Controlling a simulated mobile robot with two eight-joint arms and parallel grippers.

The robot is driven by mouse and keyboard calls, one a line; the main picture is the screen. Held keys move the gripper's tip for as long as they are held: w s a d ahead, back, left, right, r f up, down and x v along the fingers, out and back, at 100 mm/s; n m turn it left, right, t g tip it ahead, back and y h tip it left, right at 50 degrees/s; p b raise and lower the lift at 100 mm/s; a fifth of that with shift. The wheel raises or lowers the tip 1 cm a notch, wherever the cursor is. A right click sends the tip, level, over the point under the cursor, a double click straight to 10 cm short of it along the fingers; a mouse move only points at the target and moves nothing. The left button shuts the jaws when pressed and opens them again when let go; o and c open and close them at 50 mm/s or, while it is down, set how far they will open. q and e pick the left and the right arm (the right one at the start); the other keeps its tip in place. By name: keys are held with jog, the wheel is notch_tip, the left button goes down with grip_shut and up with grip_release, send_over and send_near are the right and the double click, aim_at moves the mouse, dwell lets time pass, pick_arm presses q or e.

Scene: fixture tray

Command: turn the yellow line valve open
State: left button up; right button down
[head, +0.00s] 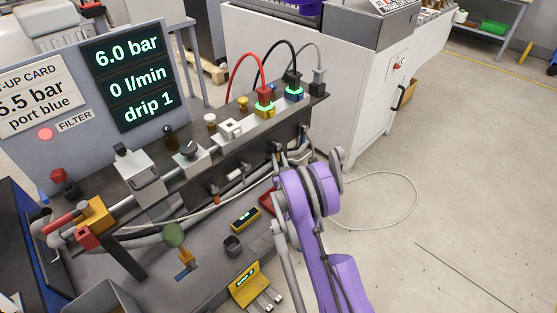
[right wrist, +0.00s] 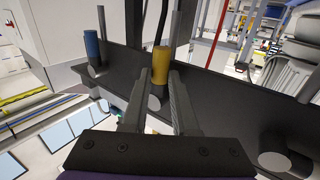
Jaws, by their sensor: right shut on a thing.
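The yellow line valve's handle (right wrist: 161,60) is a short yellow cylinder rising from a round grey stub on the dark bar in the right wrist view. My right gripper (right wrist: 161,78) is shut on it, with one dark finger on each side. In the head view my right gripper (head: 279,152) is at the front of the dark rail (head: 150,212), beneath the row of coloured plugs. My purple arm hides much of it and I cannot make out the yellow handle there. I cannot tell whether the valve is open. My left gripper is not in view.
A blue handle (right wrist: 92,44) stands to the left on the same bar. A display panel (head: 129,75) reads 6.0 bar, 0 l/min and drip 1. Red, black and grey cables rise above the rail.

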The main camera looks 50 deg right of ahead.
dwell(0.3)
jog(key=c, duration=1)
grip_release()
jog(key=b+v, duration=0.3)
jog(key=v, duration=0.7)
jog(key=shift+s+a, duration=0.25)
jog(key=shift+s, duration=0.05)
